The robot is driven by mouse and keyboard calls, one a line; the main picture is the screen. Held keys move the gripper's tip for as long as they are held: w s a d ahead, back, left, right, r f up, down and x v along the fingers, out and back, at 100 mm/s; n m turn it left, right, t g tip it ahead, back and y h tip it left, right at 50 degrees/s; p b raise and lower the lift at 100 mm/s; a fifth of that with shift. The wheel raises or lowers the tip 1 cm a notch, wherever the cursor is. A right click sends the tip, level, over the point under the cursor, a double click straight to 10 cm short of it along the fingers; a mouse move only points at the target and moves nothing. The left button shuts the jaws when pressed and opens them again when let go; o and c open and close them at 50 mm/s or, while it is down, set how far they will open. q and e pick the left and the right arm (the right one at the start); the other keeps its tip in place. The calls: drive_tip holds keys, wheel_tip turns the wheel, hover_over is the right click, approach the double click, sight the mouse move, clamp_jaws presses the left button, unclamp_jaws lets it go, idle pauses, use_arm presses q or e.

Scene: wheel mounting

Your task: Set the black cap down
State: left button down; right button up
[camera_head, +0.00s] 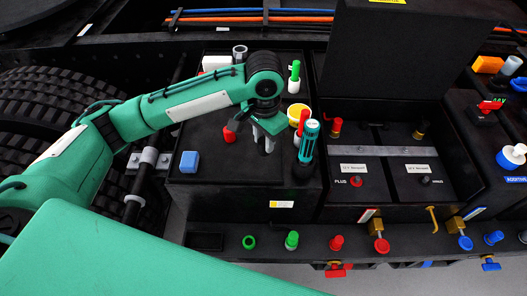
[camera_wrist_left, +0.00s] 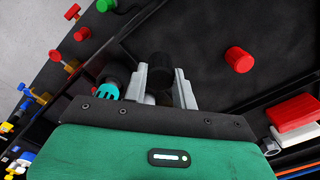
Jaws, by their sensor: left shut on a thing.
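My left gripper (camera_head: 267,145) is low over the black deck, left of the teal-handled tool (camera_head: 308,142). In the left wrist view its two grey fingers are closed around a dark round piece (camera_wrist_left: 158,86), apparently the black cap, mostly hidden between them. In the head view the cap cannot be made out against the dark deck. Whether it touches the deck is unclear. A red cap (camera_head: 230,135) stands on the deck left of the gripper; it also shows in the left wrist view (camera_wrist_left: 239,60). My right gripper is not in view.
A blue block (camera_head: 189,161) sits at the deck's left. A yellow-rimmed round container (camera_head: 298,113) and a green-topped piece (camera_head: 294,75) stand behind the tool. Green and red caps line the front ledge (camera_head: 215,228). An open battery box (camera_head: 385,168) is at right. The deck's front middle is clear.

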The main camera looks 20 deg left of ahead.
use_arm(q)
wheel_tip(320, 180, down, 2)
drive_tip(key=shift+s+f, duration=0.1)
drive_tip(key=shift+f, duration=0.2)
wheel_tip(320, 180, down, 3)
drive_tip(key=shift+f+p, duration=0.15)
drive_tip(key=shift+p, duration=0.3)
drive_tip(key=shift+f, duration=0.5)
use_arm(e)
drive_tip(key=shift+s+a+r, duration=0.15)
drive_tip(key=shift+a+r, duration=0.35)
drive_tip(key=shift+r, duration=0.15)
use_arm(q)
drive_tip(key=c, duration=1.1)
unclamp_jaws()
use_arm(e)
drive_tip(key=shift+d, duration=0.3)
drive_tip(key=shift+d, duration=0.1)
